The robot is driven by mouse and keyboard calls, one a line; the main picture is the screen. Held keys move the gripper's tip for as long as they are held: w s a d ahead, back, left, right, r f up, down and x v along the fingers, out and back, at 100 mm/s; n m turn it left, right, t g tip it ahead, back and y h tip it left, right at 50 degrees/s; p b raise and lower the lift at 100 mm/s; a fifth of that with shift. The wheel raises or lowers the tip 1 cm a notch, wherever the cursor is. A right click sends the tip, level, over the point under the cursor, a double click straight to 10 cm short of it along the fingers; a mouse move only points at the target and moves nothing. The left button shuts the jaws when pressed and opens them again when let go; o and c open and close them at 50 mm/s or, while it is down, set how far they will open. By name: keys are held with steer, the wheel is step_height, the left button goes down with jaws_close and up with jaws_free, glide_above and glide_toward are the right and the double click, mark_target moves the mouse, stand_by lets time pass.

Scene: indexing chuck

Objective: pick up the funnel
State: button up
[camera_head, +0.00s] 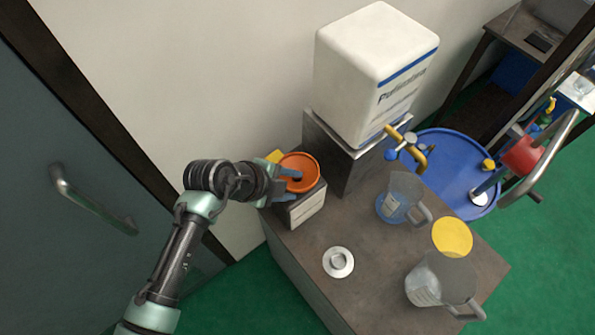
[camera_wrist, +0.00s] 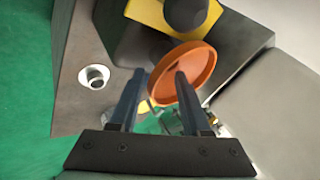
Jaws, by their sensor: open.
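The orange funnel (camera_head: 305,163) sits at the left end of the bench, on or just above a small grey labelled box; their contact is hidden. In the wrist view the funnel (camera_wrist: 198,62) shows as a tilted orange dish with a raised rim. My gripper (camera_head: 287,180) is at the funnel's left side, its fingers reaching over or beside the rim. In the wrist view my gripper (camera_wrist: 160,74) is open and empty. Its right finger overlaps the funnel's lower part, and its left finger stands clear of it. I cannot tell whether the finger touches the rim.
The small box (camera_head: 305,208) stands against a metal stand bearing a big white container (camera_head: 365,70) with a brass tap. A yellow piece (camera_wrist: 160,12) lies close beside the funnel. Clear jugs (camera_head: 400,197), a yellow disc (camera_head: 452,237) and a metal flanged part (camera_head: 338,262) occupy the bench.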

jaws_close()
steer(key=shift+s, duration=0.1)
stand_by(0.4)
